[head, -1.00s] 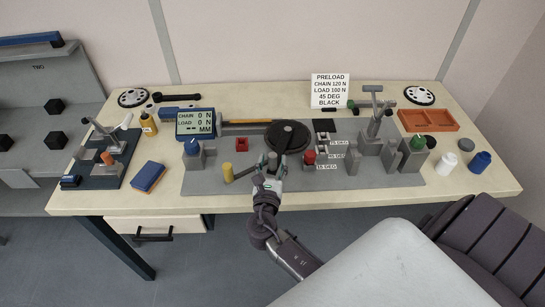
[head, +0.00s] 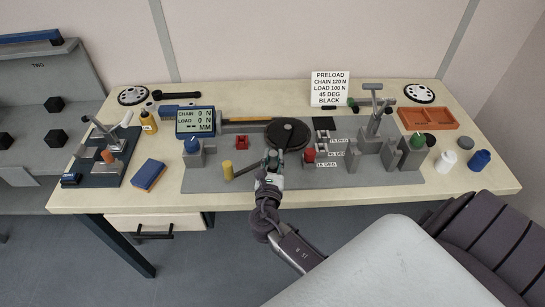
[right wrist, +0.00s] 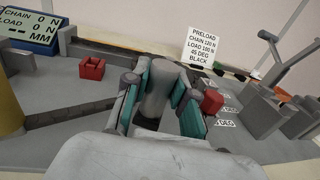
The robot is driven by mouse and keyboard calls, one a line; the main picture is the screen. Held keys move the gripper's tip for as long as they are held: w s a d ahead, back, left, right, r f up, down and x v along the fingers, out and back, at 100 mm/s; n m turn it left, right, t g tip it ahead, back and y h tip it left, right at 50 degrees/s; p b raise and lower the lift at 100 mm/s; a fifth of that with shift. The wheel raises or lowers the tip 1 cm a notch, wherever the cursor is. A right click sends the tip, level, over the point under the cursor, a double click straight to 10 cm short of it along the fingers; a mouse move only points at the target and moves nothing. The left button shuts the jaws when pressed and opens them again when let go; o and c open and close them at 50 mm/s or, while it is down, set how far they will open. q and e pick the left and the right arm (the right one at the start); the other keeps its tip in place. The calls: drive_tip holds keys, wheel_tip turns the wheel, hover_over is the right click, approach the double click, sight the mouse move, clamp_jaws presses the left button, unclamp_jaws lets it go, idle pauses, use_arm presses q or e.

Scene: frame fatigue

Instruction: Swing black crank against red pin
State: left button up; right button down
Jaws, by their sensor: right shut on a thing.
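My right gripper (head: 272,163) is shut on a grey upright cylinder (right wrist: 158,88), which stands between its teal-edged fingers in the right wrist view. A dark bar (head: 246,169) runs from the yellow post (head: 228,170) toward this cylinder; it also shows in the right wrist view (right wrist: 72,107). The gripper hides where bar and cylinder meet. A black disc (head: 289,136) lies just behind the gripper. The red pin (head: 309,155) stands right of the gripper, apart from it in the head view; a red part shows beside the right finger (right wrist: 212,101). My left gripper is out of view.
A red open block (head: 242,143) stands behind the bar. Grey brackets (head: 392,152) and a tall grey lever stand to the right. A display (head: 195,122) stands back left. A sign (head: 330,88) reads 45 DEG, BLACK. Angle labels lie right of the red pin.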

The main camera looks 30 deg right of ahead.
drive_tip(key=shift+s+d+n+t+y, duration=0.4)
drive_tip(key=shift+s+y, duration=0.05)
drive_tip(key=shift+y, duration=0.05)
drive_tip(key=s+d+n+y, duration=0.1)
drive_tip(key=d, duration=0.1)
drive_tip(key=s+d+n+t+y, duration=0.1)
drive_tip(key=y, duration=0.1)
drive_tip(key=s+d+n+t+y+b, duration=0.1)
drive_tip(key=s+d, duration=0.1)
drive_tip(key=shift+d+n+y, duration=0.3)
drive_tip(key=shift+d+y, duration=0.05)
drive_tip(key=shift+y, duration=0.05)
drive_tip(key=shift+s+d, duration=0.2)
drive_tip(key=shift+d, duration=0.35)
drive_tip(key=shift+s+d, duration=0.15)
drive_tip(key=shift+d, duration=0.35)
drive_tip(key=shift+d+r, duration=0.1)
drive_tip(key=c, duration=1.2)
unclamp_jaws()
drive_tip(key=shift+o, duration=1.4)
drive_tip(key=shift+s+d, duration=0.1)
